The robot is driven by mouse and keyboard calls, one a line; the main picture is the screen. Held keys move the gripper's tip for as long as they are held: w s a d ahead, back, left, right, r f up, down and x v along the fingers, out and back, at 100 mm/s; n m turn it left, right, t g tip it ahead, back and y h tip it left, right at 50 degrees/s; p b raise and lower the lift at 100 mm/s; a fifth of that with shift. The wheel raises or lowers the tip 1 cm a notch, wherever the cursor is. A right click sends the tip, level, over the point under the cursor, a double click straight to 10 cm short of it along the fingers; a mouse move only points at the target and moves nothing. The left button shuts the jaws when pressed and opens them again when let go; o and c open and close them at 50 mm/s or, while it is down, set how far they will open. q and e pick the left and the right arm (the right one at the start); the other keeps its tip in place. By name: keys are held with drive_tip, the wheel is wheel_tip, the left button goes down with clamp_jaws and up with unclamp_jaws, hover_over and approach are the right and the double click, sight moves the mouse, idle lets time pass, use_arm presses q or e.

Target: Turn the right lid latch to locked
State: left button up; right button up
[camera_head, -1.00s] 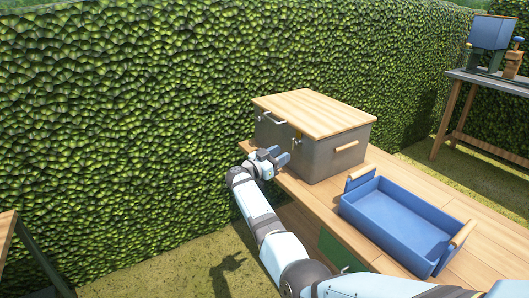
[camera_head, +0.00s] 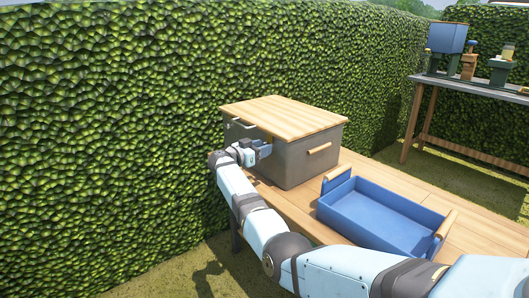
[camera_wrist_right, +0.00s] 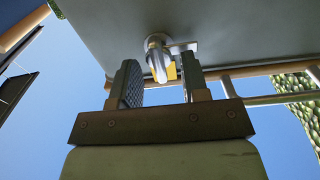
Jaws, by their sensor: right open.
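A grey box (camera_head: 311,162) with a wooden lid (camera_head: 285,112) stands on the far end of the wooden bench. My right gripper (camera_head: 262,149) is at the box's left-facing side, just below the lid. In the right wrist view the right gripper (camera_wrist_right: 160,78) is open. The latch (camera_wrist_right: 157,57), a curved silver piece with a yellow part, lies between or just beyond its fingertips. I cannot tell whether the fingers touch it. In the head view the gripper hides this latch. My left gripper is not in view.
A metal bar handle (camera_head: 241,124) is on the same box side, left of my gripper. A blue tray (camera_head: 375,221) sits on the bench (camera_head: 402,190) in front of the box. A hedge (camera_head: 110,130) stands close behind. A second table (camera_head: 470,84) is at far right.

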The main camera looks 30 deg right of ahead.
drive_tip(key=shift+d, duration=0.75)
drive_tip(key=c, duration=0.7)
